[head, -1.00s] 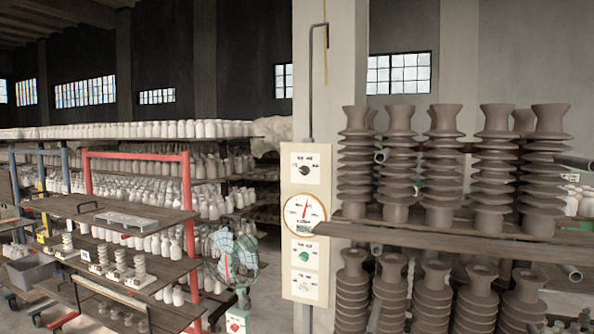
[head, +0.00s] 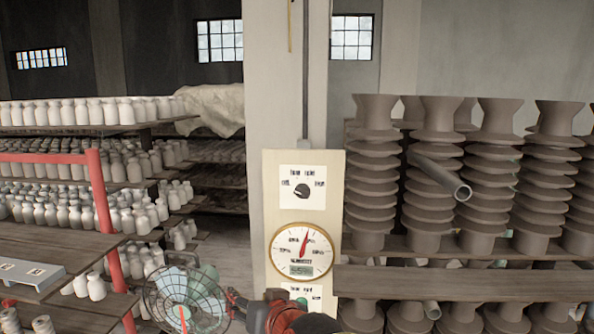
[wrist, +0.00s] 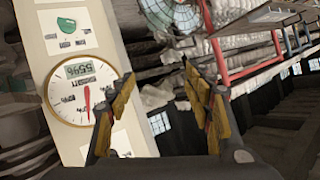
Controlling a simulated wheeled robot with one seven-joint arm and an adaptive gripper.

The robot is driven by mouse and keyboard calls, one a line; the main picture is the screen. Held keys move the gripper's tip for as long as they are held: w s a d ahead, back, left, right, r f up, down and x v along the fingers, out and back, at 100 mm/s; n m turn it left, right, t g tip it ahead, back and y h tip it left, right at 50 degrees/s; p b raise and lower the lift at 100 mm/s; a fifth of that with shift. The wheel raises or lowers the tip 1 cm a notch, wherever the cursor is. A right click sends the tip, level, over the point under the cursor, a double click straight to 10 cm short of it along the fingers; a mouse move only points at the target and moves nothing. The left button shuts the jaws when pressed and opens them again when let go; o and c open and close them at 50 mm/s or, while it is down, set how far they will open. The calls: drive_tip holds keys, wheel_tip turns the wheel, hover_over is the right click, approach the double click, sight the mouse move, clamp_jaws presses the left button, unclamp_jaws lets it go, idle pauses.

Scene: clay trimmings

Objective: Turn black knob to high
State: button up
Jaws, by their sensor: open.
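The black knob (head: 302,190) sits on a white label plate at the top of a pale upright panel (head: 273,215), in the head view. Small words surround it, the right one seeming to read High; its exact setting is too small to tell. My gripper (wrist: 158,70) is open and empty in the wrist view, fingers with yellow pads apart. The panel (wrist: 108,38) stands at left there, seen turned over. A white plate (wrist: 122,143) shows partly behind the left finger; I cannot make out the black knob. Part of my arm shows at the head view's bottom edge.
A round gauge (head: 301,250) with a red needle and a green knob (head: 302,300) sit below the black knob. Stacked grey insulators (head: 375,170) and a jutting pipe (head: 440,175) stand right. A fan (head: 185,300) and red-framed shelf (head: 98,190) stand left.

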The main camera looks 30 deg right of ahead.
drive_tip(key=w+d+r+m+t+h+p, duration=0.1)
drive_tip(key=w+d+r+m+h+p, duration=0.15)
drive_tip(key=r, duration=0.25)
drive_tip(key=w+d+r+m+t+h+p, duration=0.1)
drive_tip(key=w+d+r+p, duration=0.15)
drive_tip(key=w+r, duration=0.2)
drive_tip(key=m+h+p, duration=0.4)
drive_tip(key=m+h, duration=0.1)
drive_tip(key=h, duration=0.2)
approach(302, 192)
drive_tip(key=x, duration=0.2)
drive_tip(key=p+x, duration=0.1)
drive_tip(key=x, duration=0.6)
drive_tip(key=shift+w+d, duration=0.1)
drive_tip(key=shift+d, duration=0.1)
drive_tip(key=shift+c, duration=1.1)
drive_tip(key=c, duration=0.9)
drive_tip(key=shift+c, duration=0.2)
